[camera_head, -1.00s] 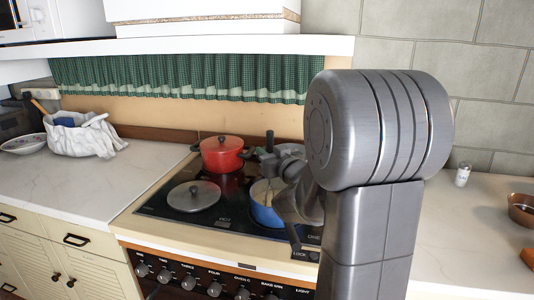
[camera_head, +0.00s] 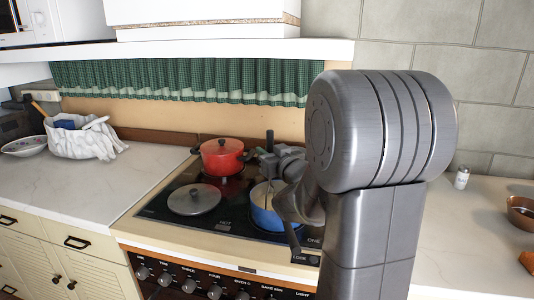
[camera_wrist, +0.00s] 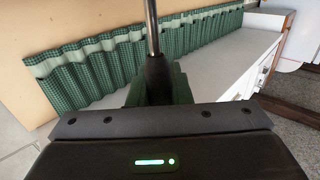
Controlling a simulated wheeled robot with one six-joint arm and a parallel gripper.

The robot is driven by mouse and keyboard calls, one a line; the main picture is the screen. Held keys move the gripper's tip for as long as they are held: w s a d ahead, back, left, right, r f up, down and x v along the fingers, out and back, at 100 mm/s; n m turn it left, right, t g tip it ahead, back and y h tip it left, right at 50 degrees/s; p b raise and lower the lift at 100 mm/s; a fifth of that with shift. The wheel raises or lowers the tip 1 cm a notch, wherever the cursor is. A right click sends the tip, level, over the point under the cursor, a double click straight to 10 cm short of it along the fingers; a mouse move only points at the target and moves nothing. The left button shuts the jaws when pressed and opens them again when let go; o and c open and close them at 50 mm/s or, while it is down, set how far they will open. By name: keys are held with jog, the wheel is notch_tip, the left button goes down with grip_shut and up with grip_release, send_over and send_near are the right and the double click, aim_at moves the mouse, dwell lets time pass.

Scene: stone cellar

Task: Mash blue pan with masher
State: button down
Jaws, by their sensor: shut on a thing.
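The blue pan (camera_head: 264,217) stands on the front right of the black stovetop, partly hidden by my arm. My gripper (camera_head: 271,160) is above the pan, and it is shut on the masher (camera_head: 270,141). The masher's dark handle end sticks up above the gripper, and its thin shaft runs down toward the pan. Its lower end is hidden, so I cannot tell whether it touches the pan's contents. In the wrist view, the masher's metal shaft (camera_wrist: 152,28) and dark handle stand between the fingers of my gripper (camera_wrist: 158,85).
A red pot (camera_head: 221,156) stands at the back left of the stovetop (camera_head: 228,226). A grey lid (camera_head: 194,200) lies at its front left. A white bag (camera_head: 82,138) and a bowl (camera_head: 24,146) are on the left counter. A shaker (camera_head: 461,178) stands on the right counter.

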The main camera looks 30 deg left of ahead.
jog(key=shift+r, duration=0.5)
jog(key=v, duration=0.3)
jog(key=shift+s, duration=0.15)
jog(key=shift+f+b, duration=1.15)
jog(key=shift+b, duration=0.1)
jog(key=shift+f, duration=0.1)
dwell(0.6)
